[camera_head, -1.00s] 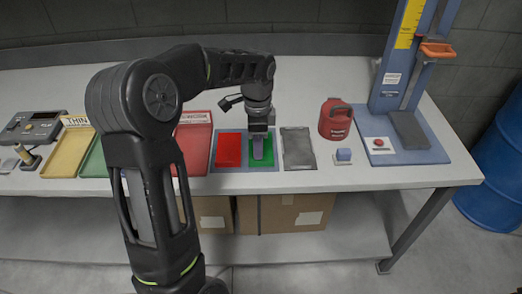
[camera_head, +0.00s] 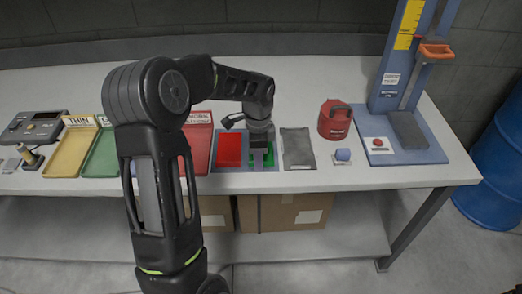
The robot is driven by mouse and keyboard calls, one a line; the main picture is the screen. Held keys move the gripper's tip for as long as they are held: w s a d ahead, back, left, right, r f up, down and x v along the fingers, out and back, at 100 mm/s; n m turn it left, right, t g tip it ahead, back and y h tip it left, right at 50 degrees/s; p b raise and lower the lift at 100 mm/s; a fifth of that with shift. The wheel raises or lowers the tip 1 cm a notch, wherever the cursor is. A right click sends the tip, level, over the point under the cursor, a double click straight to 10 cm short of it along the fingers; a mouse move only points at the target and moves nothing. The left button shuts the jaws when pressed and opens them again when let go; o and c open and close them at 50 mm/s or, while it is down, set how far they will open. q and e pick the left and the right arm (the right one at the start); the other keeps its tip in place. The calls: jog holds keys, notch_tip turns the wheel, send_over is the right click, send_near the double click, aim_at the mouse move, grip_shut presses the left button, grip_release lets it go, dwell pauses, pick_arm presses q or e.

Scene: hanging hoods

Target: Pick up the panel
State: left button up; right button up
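My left arm reaches over the white table. My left gripper (camera_head: 261,160) points down at the green square (camera_head: 255,163) and hides much of it. I cannot tell whether the fingers are open or shut, or whether they touch or hold anything. The red square (camera_head: 229,150) lies just left of it on a blue-grey mat (camera_head: 217,166). A flat dark grey panel-like sheet (camera_head: 298,148) lies just right of the gripper, apart from it. Which piece is the panel is not clear. My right gripper is not in view.
A red canister (camera_head: 334,121), a small blue block (camera_head: 343,155) and a blue stand (camera_head: 430,150) with a red button are to the right. Yellow (camera_head: 72,152), green and red trays stand left, partly behind my arm. Boxes (camera_head: 290,213) sit on the lower shelf.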

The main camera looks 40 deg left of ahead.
pick_arm(q)
jog(key=shift+c, duration=0.2)
grip_shut()
dwell(1.1)
